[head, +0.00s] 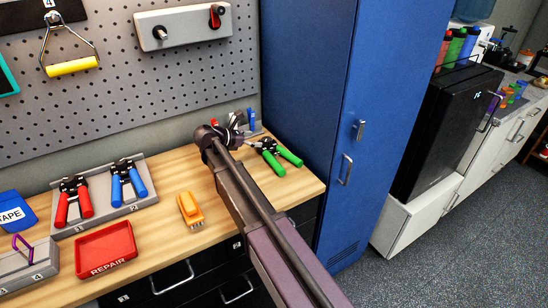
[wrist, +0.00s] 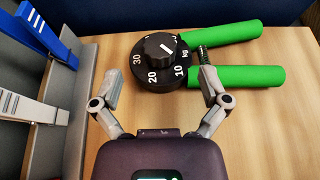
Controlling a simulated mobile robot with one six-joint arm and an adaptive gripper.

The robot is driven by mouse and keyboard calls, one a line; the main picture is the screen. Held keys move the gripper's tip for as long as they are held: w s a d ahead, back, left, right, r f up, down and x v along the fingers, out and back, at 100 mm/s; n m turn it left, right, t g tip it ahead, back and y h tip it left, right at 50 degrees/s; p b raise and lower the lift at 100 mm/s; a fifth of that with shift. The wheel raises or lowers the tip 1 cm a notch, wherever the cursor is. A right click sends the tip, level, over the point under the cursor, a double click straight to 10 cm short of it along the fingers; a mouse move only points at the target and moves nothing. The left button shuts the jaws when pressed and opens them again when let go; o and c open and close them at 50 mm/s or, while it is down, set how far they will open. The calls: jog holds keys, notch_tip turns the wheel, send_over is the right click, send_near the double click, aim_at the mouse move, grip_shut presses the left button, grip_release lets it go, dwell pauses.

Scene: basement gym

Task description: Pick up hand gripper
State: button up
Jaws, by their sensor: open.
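A hand gripper with green handles (head: 282,152) and a black dial lies on the wooden bench near the blue cabinet. In the wrist view its dial (wrist: 160,60) reads 10, 20 and 30 kg, and its green handles (wrist: 235,75) point right. My gripper (wrist: 158,85) is open, with one finger on each side of the dial's near part; I cannot tell whether the fingers touch it. In the head view my arm hides much of my gripper (head: 232,125). Two more hand grippers, red (head: 74,203) and blue (head: 128,183), rest in a grey numbered holder (head: 95,222).
A grey rack with blue and white clips (wrist: 35,105) stands close left of my gripper in the wrist view. An orange object (head: 190,209) and a red REPAIR tray (head: 105,250) lie on the bench (head: 160,250). The blue cabinet (head: 335,120) borders the bench's right side.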

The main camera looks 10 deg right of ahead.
aim_at(263, 140)
jog(key=shift+w+d+f, duration=0.1)
jog(key=shift+d+f, duration=0.05)
jog(key=shift+d, duration=0.2)
jog(key=shift+f+b+x, duration=0.2)
jog(key=shift+b+x, duration=0.75)
jog(key=shift+x, duration=1)
jog(key=shift+w+d+f, duration=0.15)
jog(key=shift+d+f, duration=0.05)
jog(key=shift+d, duration=0.35)
grip_shut()
